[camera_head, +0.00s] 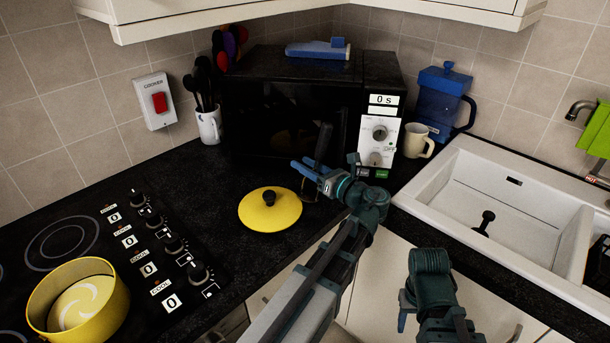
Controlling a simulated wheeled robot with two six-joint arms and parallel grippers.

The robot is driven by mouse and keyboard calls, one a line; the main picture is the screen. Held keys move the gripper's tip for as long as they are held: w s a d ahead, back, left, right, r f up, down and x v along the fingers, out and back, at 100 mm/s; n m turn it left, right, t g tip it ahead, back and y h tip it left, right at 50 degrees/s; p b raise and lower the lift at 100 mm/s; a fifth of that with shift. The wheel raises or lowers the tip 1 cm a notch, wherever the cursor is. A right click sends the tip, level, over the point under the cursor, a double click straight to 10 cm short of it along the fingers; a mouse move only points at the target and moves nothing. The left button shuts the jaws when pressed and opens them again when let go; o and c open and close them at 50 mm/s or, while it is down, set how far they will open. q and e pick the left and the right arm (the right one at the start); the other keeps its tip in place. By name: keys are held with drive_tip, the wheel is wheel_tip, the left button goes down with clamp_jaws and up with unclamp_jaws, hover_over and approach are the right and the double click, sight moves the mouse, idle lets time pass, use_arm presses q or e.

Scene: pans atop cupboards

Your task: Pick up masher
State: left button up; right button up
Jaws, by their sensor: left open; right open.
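My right gripper (404,312) is open and low at the front, below the counter edge and well apart from the handle.
A yellow lid (270,209) lies left of my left gripper. A yellow pot (78,300) is on the hob. The microwave (290,100) stands behind, with a cream mug (417,141) and blue jug (440,100) to its right. A white sink (470,190) is at the right.

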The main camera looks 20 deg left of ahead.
use_arm(q)
drive_tip(key=shift+d, duration=0.2)
clamp_jaws()
idle(1.1)
